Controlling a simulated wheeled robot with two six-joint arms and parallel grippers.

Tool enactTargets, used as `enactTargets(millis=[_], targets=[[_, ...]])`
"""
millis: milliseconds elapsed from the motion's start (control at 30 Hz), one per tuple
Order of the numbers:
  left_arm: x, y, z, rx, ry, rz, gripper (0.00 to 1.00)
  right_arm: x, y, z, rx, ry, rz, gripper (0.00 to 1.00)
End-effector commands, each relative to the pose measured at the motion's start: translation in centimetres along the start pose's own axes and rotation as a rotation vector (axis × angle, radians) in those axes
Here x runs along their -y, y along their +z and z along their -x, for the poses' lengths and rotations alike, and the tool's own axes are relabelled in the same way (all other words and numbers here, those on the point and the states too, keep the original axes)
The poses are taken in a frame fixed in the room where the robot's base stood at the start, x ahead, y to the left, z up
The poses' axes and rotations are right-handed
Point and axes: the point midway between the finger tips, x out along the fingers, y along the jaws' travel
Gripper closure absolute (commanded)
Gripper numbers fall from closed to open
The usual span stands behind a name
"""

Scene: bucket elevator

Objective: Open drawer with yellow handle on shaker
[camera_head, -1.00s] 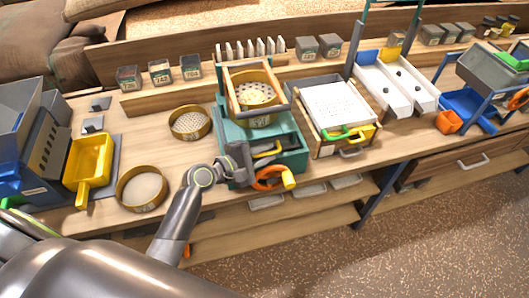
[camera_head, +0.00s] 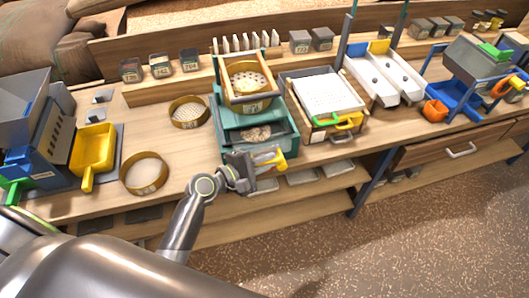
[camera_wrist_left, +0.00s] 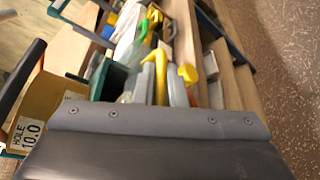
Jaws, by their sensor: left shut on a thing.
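The shaker (camera_head: 290,136) is a teal box with a wooden-framed sieve (camera_head: 250,86) on top. Brown grainy material (camera_head: 256,133) shows in its open front part, which looks like the drawer pulled out; how far is hard to tell. My left gripper (camera_head: 250,168) is at the shaker's front, at the yellow handle (camera_wrist_left: 158,72). In the left wrist view, its grey fingers (camera_wrist_left: 159,88) lie on both sides of that handle, shut on it. A yellow knob (camera_head: 277,161), with blurred orange beside it, is just right of the gripper. My right gripper is not in view.
A white-topped sieve box (camera_head: 328,96) with green and yellow handles stands close on the right. Round sieves (camera_head: 145,172) and a yellow scoop (camera_head: 92,150) lie to the left. Grey trays (camera_head: 301,178) sit below the table's front edge. Bare wood shows left of the shaker.

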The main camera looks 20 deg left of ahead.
Motion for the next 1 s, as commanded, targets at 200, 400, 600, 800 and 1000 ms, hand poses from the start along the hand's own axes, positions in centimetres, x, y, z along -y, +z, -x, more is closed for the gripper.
enactTargets(millis=[200,400,600,800,1000], targets=[[1.2,2.1,0.9,0.001,0.004,0.000,1.00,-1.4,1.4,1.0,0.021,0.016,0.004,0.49],[1.7,2.4,1.1,0.000,0.003,-0.001,1.00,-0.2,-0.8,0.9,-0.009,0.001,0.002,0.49],[1.7,2.4,1.0,0.000,0.003,0.000,0.88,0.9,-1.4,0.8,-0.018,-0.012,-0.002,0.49],[1.6,2.4,1.0,0.000,0.003,-0.002,0.80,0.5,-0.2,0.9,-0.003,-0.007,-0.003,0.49],[1.6,2.4,1.0,0.001,0.004,-0.003,0.80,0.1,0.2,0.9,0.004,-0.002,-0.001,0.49]])
